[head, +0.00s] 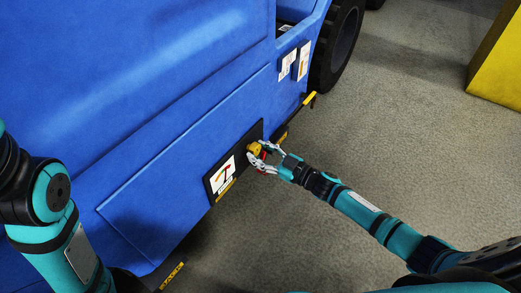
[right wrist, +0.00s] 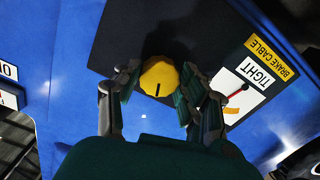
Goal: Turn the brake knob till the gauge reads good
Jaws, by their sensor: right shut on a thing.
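The yellow brake knob (head: 255,148) sits on a dark panel on the blue machine's side. In the right wrist view the knob (right wrist: 159,76) has a dark pointer line running toward the bottom of the picture. My right gripper (head: 266,158) is shut on the knob, a finger on either side. The white gauge (head: 222,176) is beside the knob on the same panel. In the right wrist view the gauge (right wrist: 246,88) shows the word TIGHT and a dark needle with a red end; part is hidden by a finger, so its reading is unclear. My left gripper is out of view.
A yellow BRAKE CABLE label (right wrist: 272,59) is beside the gauge. The blue machine (head: 160,80) fills the left, with a black wheel (head: 340,45) at the top. A yellow block (head: 500,65) stands at the far right. The grey floor (head: 400,120) between is clear.

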